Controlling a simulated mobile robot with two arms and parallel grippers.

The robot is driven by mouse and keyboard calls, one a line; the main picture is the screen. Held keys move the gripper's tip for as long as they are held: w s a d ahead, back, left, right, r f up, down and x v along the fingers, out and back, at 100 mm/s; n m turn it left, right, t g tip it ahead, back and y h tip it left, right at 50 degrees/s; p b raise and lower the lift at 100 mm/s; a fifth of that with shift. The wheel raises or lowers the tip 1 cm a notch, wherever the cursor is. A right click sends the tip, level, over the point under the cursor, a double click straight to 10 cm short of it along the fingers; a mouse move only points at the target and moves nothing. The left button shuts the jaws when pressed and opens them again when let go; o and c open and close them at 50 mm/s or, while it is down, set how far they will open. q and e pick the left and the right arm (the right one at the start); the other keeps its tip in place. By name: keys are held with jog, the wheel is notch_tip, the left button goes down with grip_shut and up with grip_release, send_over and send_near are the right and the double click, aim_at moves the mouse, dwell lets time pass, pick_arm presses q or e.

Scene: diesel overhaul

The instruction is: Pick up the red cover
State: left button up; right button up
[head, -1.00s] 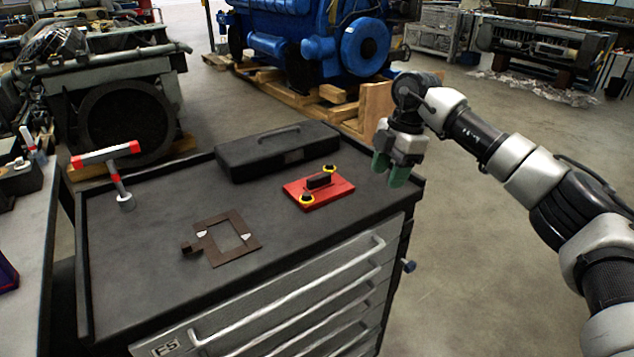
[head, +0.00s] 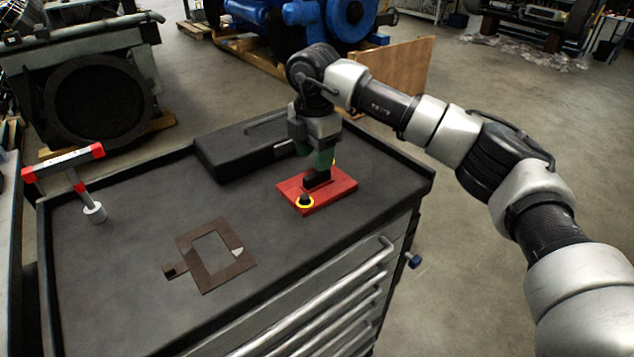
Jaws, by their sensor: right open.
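The red cover (head: 335,189) is a flat red plate lying on the dark top of the tool cabinet. It has a black handle in its middle and yellow-ringed black knobs at opposite ends. My right gripper (head: 318,165) is right above the cover, fingers pointing down, close to the black handle. It is open. It hides part of the handle and most of the far knob. Whether the fingers touch the handle cannot be told. My left gripper is not in view.
A black case (head: 228,152) lies just behind the cover. A brown flat frame (head: 190,247) lies to its left in front. A red and white T-shaped tool (head: 68,163) stands at the cabinet's left side. The cabinet top (head: 120,290) has a raised rim.

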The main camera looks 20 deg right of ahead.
aim_at(317, 181)
jog(key=shift+d+f, duration=0.1)
jog(key=shift+f, duration=0.35)
jog(key=f, duration=0.1)
jog(key=f+p, duration=0.1)
jog(key=f, duration=0.1)
jog(key=shift+s+d+f, duration=0.15)
jog(key=shift+s+f, duration=0.05)
jog(key=shift+f, duration=0.5)
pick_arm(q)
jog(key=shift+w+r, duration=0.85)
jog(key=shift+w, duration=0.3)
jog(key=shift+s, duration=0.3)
pick_arm(e)
grip_shut()
